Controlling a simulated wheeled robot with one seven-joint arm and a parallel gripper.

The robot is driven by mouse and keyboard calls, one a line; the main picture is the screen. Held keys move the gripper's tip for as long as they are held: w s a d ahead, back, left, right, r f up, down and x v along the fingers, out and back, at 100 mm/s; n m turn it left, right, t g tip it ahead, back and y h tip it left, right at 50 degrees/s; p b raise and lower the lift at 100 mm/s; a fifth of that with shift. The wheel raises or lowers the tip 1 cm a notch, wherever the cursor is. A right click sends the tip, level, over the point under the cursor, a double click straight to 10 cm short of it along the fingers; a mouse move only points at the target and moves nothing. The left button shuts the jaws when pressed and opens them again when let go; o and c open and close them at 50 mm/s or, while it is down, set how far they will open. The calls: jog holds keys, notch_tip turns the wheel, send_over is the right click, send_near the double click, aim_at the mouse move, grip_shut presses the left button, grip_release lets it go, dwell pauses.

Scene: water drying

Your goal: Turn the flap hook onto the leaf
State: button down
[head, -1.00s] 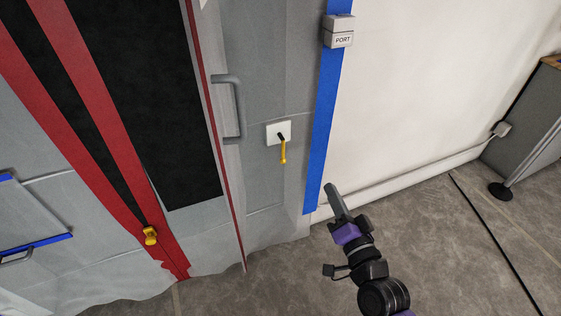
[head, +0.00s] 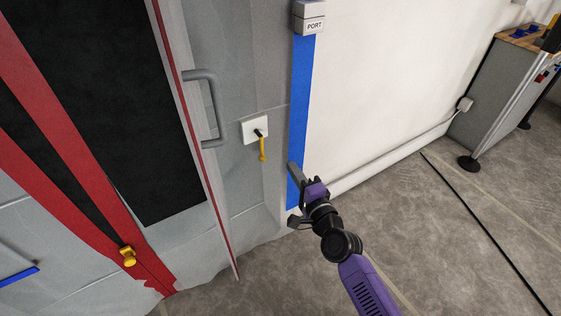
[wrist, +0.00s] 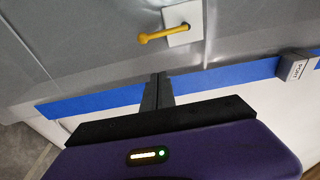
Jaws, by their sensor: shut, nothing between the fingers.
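The yellow flap hook (head: 262,148) hangs downward from a dark pivot on a white square plate (head: 254,130). The plate is on the grey wall panel, right of the grey handle (head: 208,108). In the wrist view the hook (wrist: 158,36) shows above my fingertips, pointing left from its plate. Which panel is the leaf is not certain; the handle sits by a seam edged in red. My gripper (head: 292,170) is shut and empty in front of the blue strip, to the lower right of the hook and apart from it. My fingers (wrist: 158,76) also show in the wrist view.
A vertical blue strip (head: 303,110) runs below a grey box marked PORT (head: 310,20). A yellow piece (head: 128,256) sits on the red band at lower left. A pipe (head: 390,158) runs along the white wall's foot. The floor at right is mostly open.

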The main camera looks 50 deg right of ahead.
aim_at(262, 148)
jog(key=w+p, duration=0.2)
jog(key=w, duration=0.7)
